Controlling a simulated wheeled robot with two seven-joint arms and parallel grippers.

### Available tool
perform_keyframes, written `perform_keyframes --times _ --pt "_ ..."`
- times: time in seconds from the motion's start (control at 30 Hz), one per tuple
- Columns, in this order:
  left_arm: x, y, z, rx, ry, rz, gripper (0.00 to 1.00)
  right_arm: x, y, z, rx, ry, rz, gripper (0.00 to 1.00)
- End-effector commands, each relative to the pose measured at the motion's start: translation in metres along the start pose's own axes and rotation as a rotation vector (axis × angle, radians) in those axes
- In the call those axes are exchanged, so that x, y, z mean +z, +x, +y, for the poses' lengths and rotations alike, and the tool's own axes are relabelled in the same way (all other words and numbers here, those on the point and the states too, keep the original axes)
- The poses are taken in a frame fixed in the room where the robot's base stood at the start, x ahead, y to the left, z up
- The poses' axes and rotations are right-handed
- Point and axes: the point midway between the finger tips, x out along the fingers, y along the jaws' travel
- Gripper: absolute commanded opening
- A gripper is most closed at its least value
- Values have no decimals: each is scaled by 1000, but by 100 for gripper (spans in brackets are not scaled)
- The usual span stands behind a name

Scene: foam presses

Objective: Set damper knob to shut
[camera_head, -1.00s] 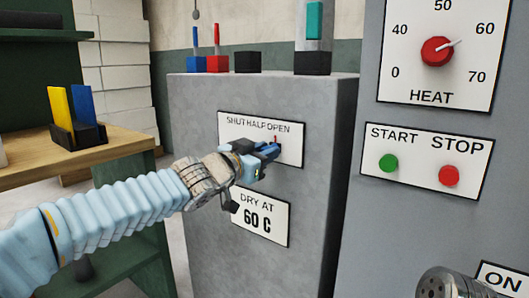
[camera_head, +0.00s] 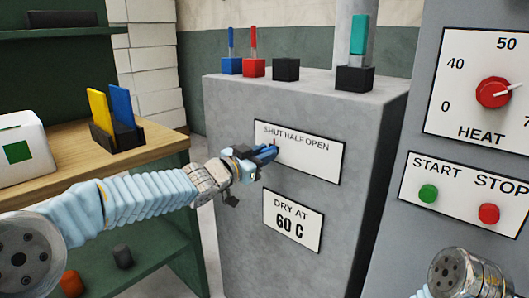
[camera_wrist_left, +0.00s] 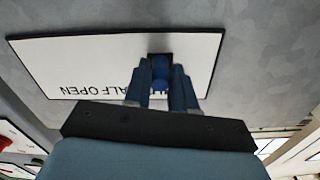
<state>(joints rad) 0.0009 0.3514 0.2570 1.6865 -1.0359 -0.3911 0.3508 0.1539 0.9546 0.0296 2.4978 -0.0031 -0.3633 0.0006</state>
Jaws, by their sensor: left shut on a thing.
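The damper label plate (camera_head: 325,165) is white, reads SHUT, HALF and OPEN, and is on the front of a grey cabinet. My left gripper (camera_head: 267,153) is at the left part of this plate, just under the word SHUT. A small red mark (camera_head: 274,142) shows above its fingertips. In the left wrist view the plate (camera_wrist_left: 60,62) appears upside down. There the blue damper knob (camera_wrist_left: 160,72) is between the two fingers (camera_wrist_left: 160,92), which are shut on it. In the head view the fingers mostly hide the knob. My right gripper is not in view.
A grey panel at right has a red HEAT knob (camera_head: 493,92), a green START button (camera_head: 428,193) and a red STOP button (camera_head: 488,213). A DRY AT 60 C sign (camera_head: 293,222) is below the plate. A wooden table (camera_head: 165,140) stands at left.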

Motion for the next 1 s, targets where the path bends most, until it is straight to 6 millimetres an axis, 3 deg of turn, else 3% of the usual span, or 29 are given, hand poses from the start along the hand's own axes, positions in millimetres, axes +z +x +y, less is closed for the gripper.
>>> perform_keyframes --times 0.03,0.17,0.57,1.0 --pt "0 -1 -5 -10 1 1 30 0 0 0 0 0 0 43" --pt "0 -1 -5 -9 0 0 50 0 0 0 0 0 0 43" --pt "-1 -10 -4 -8 1 0 51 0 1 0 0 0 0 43" --pt "-1 -109 -4 -10 2 -1 51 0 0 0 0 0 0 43"
